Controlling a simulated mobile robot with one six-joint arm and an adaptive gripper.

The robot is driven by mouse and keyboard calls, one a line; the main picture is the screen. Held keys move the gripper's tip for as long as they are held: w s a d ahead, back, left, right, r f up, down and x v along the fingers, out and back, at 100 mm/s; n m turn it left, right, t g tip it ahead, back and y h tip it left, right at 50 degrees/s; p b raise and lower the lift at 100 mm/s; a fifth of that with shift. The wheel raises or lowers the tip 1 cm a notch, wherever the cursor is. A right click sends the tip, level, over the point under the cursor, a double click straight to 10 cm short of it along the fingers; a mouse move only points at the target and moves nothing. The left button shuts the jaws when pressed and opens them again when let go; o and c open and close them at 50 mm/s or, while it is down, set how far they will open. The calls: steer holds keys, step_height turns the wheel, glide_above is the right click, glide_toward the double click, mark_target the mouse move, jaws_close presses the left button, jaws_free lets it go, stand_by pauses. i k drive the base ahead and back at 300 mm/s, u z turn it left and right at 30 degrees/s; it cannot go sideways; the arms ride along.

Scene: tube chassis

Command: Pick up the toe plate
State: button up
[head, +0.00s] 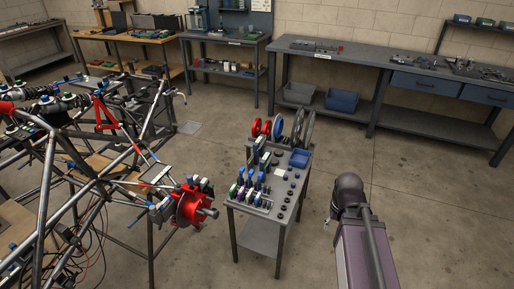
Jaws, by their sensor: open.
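I cannot single out the toe plate for sure in the head view. A grey tool cart (244,209) stands in the middle, with many small parts on its top. Upright round discs, red (256,127), blue (278,126) and grey, stand at its back end. My arm (362,250) reaches in from the lower right, to the right of the cart and apart from it. I cannot make out the fingers of my gripper; they are hidden behind the arm or too small to see.
A tube chassis (47,170) with a red hub (190,207) fills the left side, close to the cart. The floor (430,190) right of the cart is clear.

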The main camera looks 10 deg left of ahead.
mark_target(259, 146)
steer(key=u, duration=0.3)
steer(key=i, duration=1.6)
steer(key=u, duration=0.3)
